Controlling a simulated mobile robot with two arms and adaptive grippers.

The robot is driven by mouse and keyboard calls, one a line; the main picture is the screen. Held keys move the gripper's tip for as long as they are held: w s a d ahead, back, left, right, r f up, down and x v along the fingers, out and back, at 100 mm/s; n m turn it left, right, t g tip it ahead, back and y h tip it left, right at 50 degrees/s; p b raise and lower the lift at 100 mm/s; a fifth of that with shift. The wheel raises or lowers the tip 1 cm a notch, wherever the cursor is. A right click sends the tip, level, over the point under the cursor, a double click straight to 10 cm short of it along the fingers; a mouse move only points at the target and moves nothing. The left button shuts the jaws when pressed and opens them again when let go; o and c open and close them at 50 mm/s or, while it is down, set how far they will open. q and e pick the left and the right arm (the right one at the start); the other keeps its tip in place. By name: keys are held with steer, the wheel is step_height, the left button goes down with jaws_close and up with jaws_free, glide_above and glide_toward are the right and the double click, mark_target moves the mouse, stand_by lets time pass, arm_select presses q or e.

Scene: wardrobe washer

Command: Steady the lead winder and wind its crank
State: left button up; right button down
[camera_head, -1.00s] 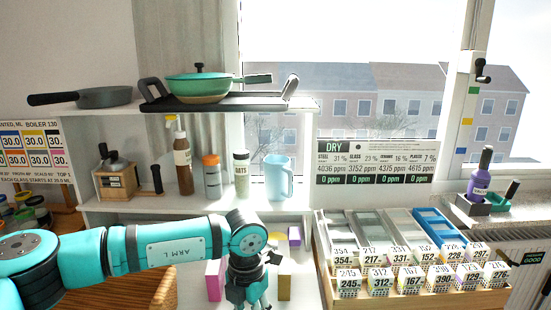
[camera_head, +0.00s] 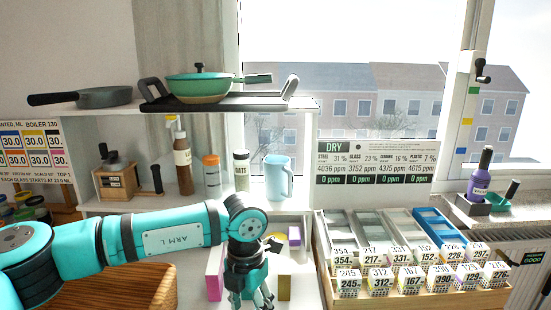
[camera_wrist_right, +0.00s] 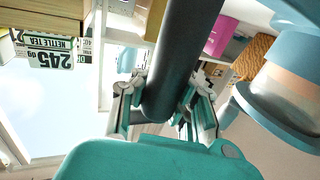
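A wooden box with a dark knob on top (camera_head: 115,180) stands at the left of the lower shelf. A dark crank handle (camera_head: 156,179) is at its right side; this looks like the lead winder. My left gripper (camera_head: 252,298) points down in front of the shelf, right of and well below the box. Its fingers are spread and nothing shows between them. My right gripper (camera_wrist_right: 165,100) is only in the right wrist view. Its fingers are apart, on both sides of a dark cylinder (camera_wrist_right: 187,55). I cannot tell what the cylinder is or whether the fingers touch it.
Bottles (camera_head: 182,160) and a blue jug (camera_head: 279,178) stand right of the box. A pan (camera_head: 104,97) and a lidded pot on a tray (camera_head: 200,86) are above. A wooden rack (camera_head: 440,297) with labelled packets fills the right. A separate crank (camera_head: 482,72) is on the window frame.

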arm_select(q)
steer(key=shift+r, duration=1.05)
arm_select(e)
steer(key=shift+r, duration=0.1)
arm_select(q)
step_height(320, 180, up, 12)
arm_select(e)
steer(key=c, duration=1.2)
jaws_free()
steer(key=shift+o, duration=0.2)
steer(key=o, duration=0.6)
steer(key=shift+c, duration=0.2)
